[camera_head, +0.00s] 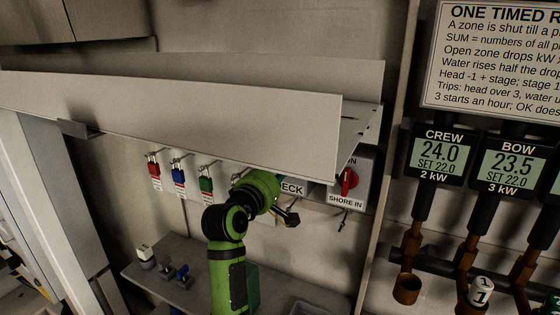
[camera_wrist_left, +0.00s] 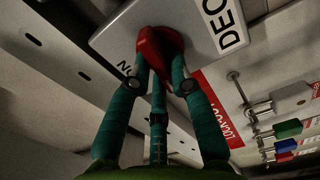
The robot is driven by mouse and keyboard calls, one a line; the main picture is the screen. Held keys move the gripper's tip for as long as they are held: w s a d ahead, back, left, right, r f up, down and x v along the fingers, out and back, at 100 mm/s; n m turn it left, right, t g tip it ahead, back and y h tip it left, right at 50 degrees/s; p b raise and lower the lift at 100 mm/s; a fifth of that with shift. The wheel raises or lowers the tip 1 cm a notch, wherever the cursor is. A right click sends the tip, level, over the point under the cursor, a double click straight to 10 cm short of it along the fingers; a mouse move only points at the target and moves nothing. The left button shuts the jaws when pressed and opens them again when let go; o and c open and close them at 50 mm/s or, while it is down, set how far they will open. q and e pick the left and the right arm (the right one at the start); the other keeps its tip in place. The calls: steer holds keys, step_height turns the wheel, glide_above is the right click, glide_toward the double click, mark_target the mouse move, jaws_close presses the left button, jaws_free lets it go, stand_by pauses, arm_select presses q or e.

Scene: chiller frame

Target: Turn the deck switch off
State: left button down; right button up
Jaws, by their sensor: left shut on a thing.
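The deck switch is a white plate (camera_wrist_left: 118,35) with a red knob (camera_wrist_left: 158,42). It fills the top middle of the left wrist view, with part of its "DECK" label beside the knob. Small letters, partly covered, show by my left finger. My left gripper (camera_wrist_left: 161,66) is shut on the red knob, with a finger on either side. The fingers hide part of the knob, so I cannot tell its exact setting. In the head view my green arm covers most of the switch, and only the end of its label (camera_head: 293,187) shows.
The shore-in switch (camera_head: 348,182) with its red knob is just right of my arm. Red (camera_head: 153,168), blue (camera_head: 178,175) and green (camera_head: 205,184) padlocks hang to the left. A long pale panel (camera_head: 200,112) overhangs the switches. A shelf (camera_head: 185,290) with small items is below.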

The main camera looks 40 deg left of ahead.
arm_select(q)
steer(key=shift+n+p, duration=0.5)
steer(key=shift+n, duration=0.2)
steer(key=shift+f, duration=0.1)
steer(key=c, duration=1.1)
jaws_free()
steer(key=v, duration=0.7)
steer(key=shift+s, duration=0.3)
steer(key=shift+w, duration=0.1)
